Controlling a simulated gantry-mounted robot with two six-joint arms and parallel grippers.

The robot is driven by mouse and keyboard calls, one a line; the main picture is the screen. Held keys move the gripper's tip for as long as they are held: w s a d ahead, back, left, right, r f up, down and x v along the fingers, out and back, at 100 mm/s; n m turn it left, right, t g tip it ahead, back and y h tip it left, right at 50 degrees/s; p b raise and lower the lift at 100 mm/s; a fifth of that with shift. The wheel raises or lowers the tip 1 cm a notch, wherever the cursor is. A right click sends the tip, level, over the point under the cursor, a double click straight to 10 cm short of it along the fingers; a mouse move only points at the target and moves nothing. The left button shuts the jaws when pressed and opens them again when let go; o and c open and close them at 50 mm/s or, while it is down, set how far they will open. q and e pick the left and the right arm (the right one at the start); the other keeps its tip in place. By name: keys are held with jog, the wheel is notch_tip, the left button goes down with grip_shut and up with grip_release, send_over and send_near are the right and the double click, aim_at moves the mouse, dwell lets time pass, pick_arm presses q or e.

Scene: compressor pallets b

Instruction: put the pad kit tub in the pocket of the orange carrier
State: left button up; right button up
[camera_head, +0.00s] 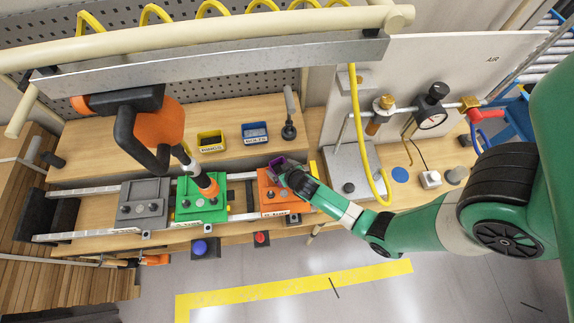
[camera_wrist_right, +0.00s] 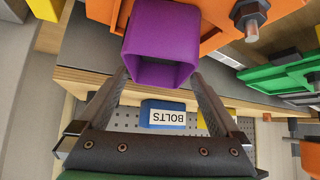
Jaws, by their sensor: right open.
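The pad kit tub is a small purple square tub (camera_head: 277,161) at the upper edge of the orange carrier (camera_head: 268,203) in the head view. In the right wrist view the tub (camera_wrist_right: 160,20) overlaps the orange carrier (camera_wrist_right: 215,38); I cannot tell whether it sits fully down in the pocket. My right gripper (camera_head: 286,169) is open at the tub. Its two fingers (camera_wrist_right: 159,78) reach up to either side of the tub's near end in the wrist view. The tub's underside is hidden. My left gripper is not in view.
A green carrier (camera_head: 202,207) and a grey carrier (camera_head: 143,213) stand left of the orange one on the rails. A hanging orange-black tool (camera_head: 160,122) is above them. Yellow (camera_head: 211,141) and blue (camera_head: 254,133) bins stand behind. A gauge (camera_head: 432,112) is at right.

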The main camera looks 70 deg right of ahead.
jog(key=p+v, duration=0.1)
jog(key=v, duration=0.7)
jog(key=shift+r, duration=0.2)
jog(key=shift+s, duration=0.1)
